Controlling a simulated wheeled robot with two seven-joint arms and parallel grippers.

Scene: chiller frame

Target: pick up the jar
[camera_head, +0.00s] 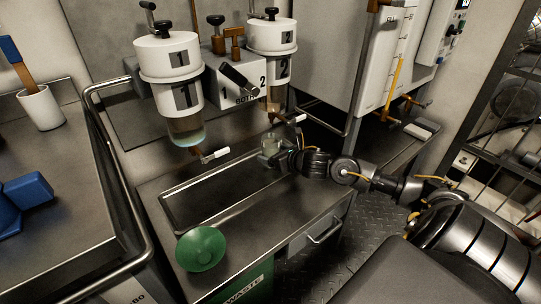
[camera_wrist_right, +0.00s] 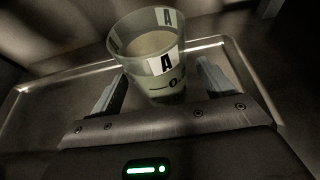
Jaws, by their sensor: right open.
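The jar (camera_wrist_right: 152,62) is a clear, pale vessel with "A" labels and some pale contents, seen upright in the right wrist view. In the head view the jar (camera_head: 271,146) stands at the far right part of the steel tray, below canister 2. My right gripper (camera_wrist_right: 160,90) is open, with one finger on each side of the jar; whether the fingers touch it I cannot tell. In the head view my right gripper (camera_head: 284,155) reaches the jar from the right. My left gripper does not show.
The steel tray (camera_head: 186,222) is recessed in the counter. A green funnel (camera_head: 201,248) sits at its front. Canister 1 (camera_head: 170,62) and canister 2 (camera_head: 271,38) hang above with outlet taps. A metal rail (camera_head: 118,165) runs along the left counter. A white cup (camera_head: 40,108) stands there.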

